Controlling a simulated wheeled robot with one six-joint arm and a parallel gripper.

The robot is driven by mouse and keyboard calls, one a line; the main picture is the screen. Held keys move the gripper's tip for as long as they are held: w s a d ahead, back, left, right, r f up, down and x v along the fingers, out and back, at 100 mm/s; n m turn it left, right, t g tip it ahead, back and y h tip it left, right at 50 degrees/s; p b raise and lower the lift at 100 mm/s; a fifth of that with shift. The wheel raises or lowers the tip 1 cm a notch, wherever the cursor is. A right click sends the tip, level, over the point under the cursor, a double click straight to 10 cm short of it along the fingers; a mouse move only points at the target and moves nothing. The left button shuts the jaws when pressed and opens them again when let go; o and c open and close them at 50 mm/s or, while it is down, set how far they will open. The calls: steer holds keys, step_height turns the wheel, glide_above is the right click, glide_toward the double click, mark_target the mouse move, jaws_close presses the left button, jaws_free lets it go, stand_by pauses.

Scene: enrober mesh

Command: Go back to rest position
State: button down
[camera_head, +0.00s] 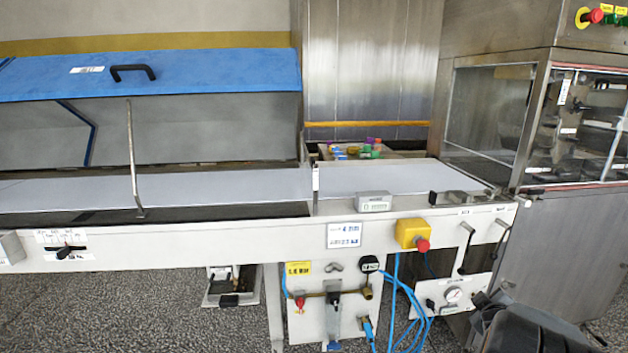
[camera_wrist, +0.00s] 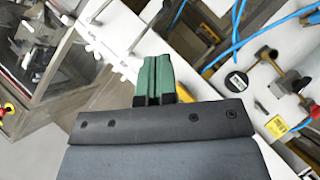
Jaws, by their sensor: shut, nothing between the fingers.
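My gripper (camera_wrist: 155,80) shows in the wrist view as two green fingers pressed together, with nothing between them. Its dark body fills the lower middle of that view. The fingers point toward the front panel of the conveyor machine (camera_wrist: 205,45) and look apart from it, though the exact gap is hard to tell. In the head view the fingers are not visible. A dark part of my arm (camera_head: 530,325) shows at the bottom right corner, in front of the steel cabinet.
The long conveyor (camera_head: 240,188) runs across the head view under a raised blue lid (camera_head: 200,75). A yellow box with a red button (camera_head: 413,234), levers and blue hoses (camera_head: 410,300) stick out at its front. A steel cabinet (camera_head: 570,240) stands at right. Speckled floor lies lower left.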

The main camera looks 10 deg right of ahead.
steer(key=w+a+r+m+g+y+p, duration=0.35)
steer(key=a+r+p, duration=0.8)
steer(key=a, duration=0.55)
steer(key=s+a+r+g+y+p, duration=0.1)
steer(key=s+a+r+y+p, duration=0.1)
steer(key=a, duration=0.7)
steer(key=s+a+r+g+y+p, duration=0.2)
steer(key=s+a+r+y+p, duration=0.1)
steer(key=a, duration=0.6)
steer(key=s+r+p, duration=0.1)
steer(key=s+r, duration=0.1)
steer(key=s, duration=0.1)
steer(key=shift+a+r+p, duration=0.2)
steer(key=shift+a+p, duration=0.05)
steer(key=shift+p, duration=0.1)
